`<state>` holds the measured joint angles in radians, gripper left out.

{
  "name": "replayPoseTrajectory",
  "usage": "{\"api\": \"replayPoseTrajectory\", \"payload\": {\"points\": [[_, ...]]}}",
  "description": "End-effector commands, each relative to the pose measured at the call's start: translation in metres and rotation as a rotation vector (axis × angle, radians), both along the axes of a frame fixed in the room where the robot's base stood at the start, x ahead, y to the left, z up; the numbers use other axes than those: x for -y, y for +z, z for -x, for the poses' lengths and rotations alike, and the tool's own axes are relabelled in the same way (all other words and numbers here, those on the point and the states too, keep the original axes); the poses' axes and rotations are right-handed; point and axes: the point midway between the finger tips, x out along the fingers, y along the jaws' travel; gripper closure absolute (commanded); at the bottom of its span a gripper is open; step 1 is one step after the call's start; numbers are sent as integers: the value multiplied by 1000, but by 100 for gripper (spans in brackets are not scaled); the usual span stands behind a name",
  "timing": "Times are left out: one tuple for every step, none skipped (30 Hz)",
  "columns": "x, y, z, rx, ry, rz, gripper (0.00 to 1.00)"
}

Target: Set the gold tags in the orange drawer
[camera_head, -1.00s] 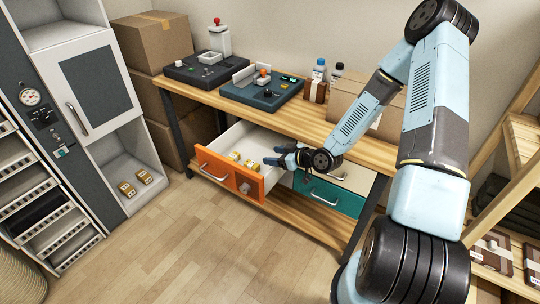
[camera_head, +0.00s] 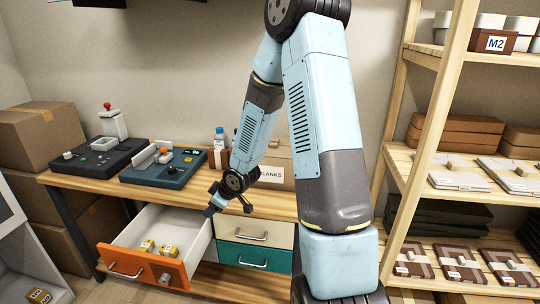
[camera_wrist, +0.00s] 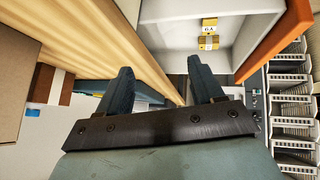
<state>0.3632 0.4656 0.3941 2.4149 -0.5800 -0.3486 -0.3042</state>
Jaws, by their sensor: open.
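The orange drawer (camera_head: 126,265) is pulled out from the bench. Two gold tags, one (camera_head: 147,246) on the left and one (camera_head: 168,251) on the right, lie inside near its front. They also show in the drawer at the top of the wrist view (camera_wrist: 209,42). More gold tags (camera_head: 40,297) are at the lower left, on the cabinet's low shelf, partly cut off by the picture edge. My gripper (camera_head: 213,207) is by the drawer's right side, near the bench edge. In the wrist view my gripper (camera_wrist: 163,82) has its fingers apart and nothing between them.
The wooden bench (camera_head: 80,187) carries two dark control units, bottles and a cardboard box (camera_head: 272,160). A cream drawer (camera_head: 255,231) and a teal drawer (camera_head: 255,257) beside the orange one are shut. A wooden rack (camera_head: 395,150) with trays stands at the right. Cardboard boxes are stacked at left.

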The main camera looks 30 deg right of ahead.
Motion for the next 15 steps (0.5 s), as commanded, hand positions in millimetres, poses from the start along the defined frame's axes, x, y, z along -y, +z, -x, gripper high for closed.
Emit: {"api": "replayPoseTrajectory", "payload": {"points": [[6, 14, 1, 0, -22, 31, 33], [10, 21, 2, -4, -38, 47, 33], [14, 31, 4, -10, -58, 67, 33], [18, 38, 6, -15, -75, 81, 33], [22, 45, 8, -19, -93, 93, 33], [26, 55, 11, -23, -115, 110, 33], [29, 62, 14, -26, -132, 122, 33], [32, 70, 16, -30, -151, 133, 33], [36, 80, 20, -34, -175, 145, 33], [39, 87, 24, -38, -193, 153, 33], [41, 95, 27, -40, -211, 161, 33], [45, 105, 32, -44, -236, 170, 33], [47, 113, 36, -46, -255, 177, 33], [49, 120, 40, -50, -274, 183, 33], [52, 130, 45, -53, -301, 188, 33]]}}
